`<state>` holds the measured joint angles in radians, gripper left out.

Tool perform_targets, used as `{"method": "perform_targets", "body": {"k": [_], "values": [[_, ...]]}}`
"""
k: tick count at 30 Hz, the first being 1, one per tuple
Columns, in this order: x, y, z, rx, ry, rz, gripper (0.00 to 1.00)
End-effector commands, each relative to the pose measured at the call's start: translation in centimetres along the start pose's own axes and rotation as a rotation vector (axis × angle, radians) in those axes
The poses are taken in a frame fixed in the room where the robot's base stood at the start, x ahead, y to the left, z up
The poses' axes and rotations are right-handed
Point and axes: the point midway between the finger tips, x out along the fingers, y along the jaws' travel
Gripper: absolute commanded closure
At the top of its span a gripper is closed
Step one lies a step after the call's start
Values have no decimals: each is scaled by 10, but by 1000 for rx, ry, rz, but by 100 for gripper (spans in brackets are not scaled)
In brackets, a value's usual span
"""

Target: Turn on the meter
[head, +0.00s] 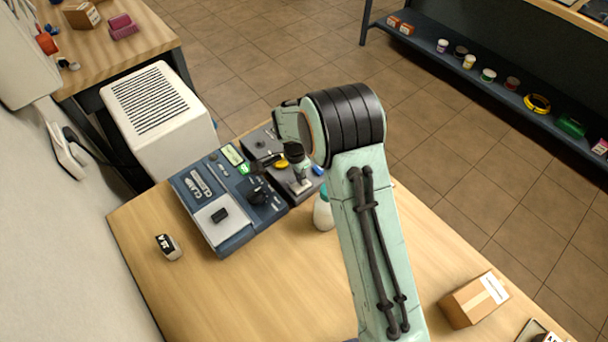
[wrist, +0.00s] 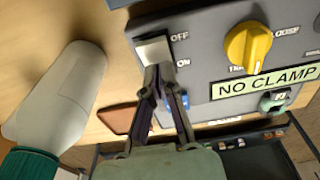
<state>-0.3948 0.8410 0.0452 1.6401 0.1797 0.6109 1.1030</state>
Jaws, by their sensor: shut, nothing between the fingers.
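A grey panel unit (wrist: 205,62) with a rocker switch (wrist: 155,51) marked OFF and ON fills the upper right of the wrist view. It also carries a yellow knob (wrist: 248,46), a "NO CLAMP" label (wrist: 267,79) and a blue part (wrist: 173,103). In the head view the grey unit (head: 262,141) stands beside the blue "CLAMP" unit (head: 240,232). My gripper (wrist: 160,70) is shut and empty, its tips at the ON end of the switch. I cannot tell whether they touch it, or which way the switch is set. In the head view my gripper is small beneath my arm.
A white bottle with a green cap (wrist: 62,92) stands close beside my gripper, partly behind my arm in the head view. A small dark-topped white item (head: 169,247) lies left on the wooden table (head: 245,305). A cardboard box (head: 474,300) sits right. The table's front middle is clear.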

Motion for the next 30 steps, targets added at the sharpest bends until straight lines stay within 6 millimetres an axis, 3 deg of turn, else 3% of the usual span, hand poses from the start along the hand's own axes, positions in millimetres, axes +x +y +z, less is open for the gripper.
{"method": "perform_targets", "body": {"k": [14,30], "values": [[-10,-1,-1,0,1,-3,100],[-118,0,-28,1,2,-4,100]]}}
